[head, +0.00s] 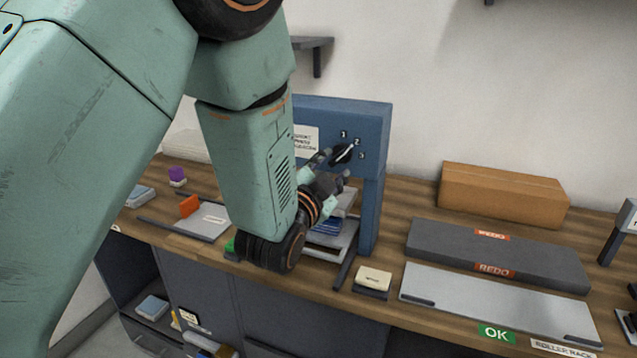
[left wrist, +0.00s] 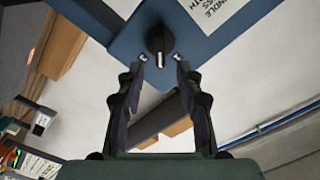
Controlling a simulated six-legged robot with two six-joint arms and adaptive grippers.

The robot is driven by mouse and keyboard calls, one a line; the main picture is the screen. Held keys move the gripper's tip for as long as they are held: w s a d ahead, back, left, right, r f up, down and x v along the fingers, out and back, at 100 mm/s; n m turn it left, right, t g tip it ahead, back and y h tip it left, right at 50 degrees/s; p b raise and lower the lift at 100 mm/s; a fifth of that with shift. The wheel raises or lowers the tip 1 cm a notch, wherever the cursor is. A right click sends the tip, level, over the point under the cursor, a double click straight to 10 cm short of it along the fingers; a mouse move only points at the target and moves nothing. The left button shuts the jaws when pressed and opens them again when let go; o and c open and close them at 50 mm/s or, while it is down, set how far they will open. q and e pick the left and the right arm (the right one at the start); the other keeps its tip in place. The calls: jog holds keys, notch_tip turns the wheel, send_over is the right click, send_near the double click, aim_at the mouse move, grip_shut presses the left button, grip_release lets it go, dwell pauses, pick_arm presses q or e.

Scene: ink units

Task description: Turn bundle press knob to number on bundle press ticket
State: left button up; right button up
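The blue bundle press (head: 345,112) stands on the bench, numbered 1, 2 and 3 around a black knob (head: 342,153). The knob's white pointer appears aimed toward 2. A white label (head: 306,142) on the press is partly hidden by my left arm. My left gripper (head: 335,168) is at the knob. In the left wrist view the gripper (left wrist: 160,62) is open, with its fingertips apart on either side of the knob (left wrist: 159,42); I cannot tell if they touch it. No ticket number is readable. My right gripper is not in view.
A dark grey slab (head: 480,254) and a pale board (head: 490,300) lie right of the press. A cardboard box (head: 500,194) stands behind them. A small cream pad (head: 374,278) lies near the bench's front edge. Papers lie inside the press below the knob.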

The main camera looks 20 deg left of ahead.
pick_arm(q)
jog(key=s, duration=0.7)
jog(key=shift+a, duration=0.15)
